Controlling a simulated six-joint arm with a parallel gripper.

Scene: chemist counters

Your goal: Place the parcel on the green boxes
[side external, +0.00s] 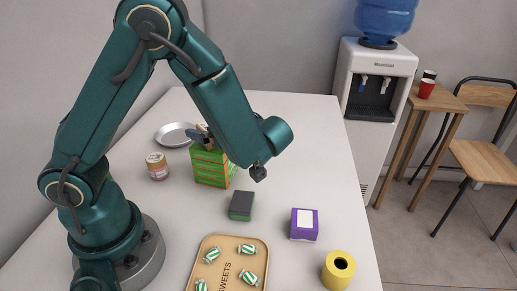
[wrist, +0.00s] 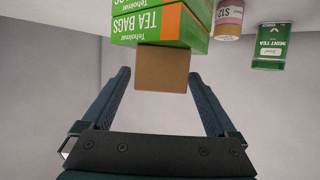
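The green tea bag boxes (side external: 211,168) stand stacked on the counter in the side view. They also show at the top of the wrist view (wrist: 158,22), with their lettering upside down. The brown parcel (wrist: 162,70) lies against the top of the stack in the wrist view, between my fingertips. My gripper (wrist: 159,72) is open; a gap shows at the parcel's left side, and the right finger is very close to its right side. In the side view my gripper (side external: 206,135) is at the top of the boxes, partly hidden by my arm.
A jar (side external: 157,167) and a silver dish (side external: 176,134) are left of the boxes. A dark box (side external: 241,205), purple box (side external: 305,224), yellow roll (side external: 338,270) and sweets tray (side external: 259,284) stand nearer the front. A mint tea tin (wrist: 271,46) shows in the wrist view.

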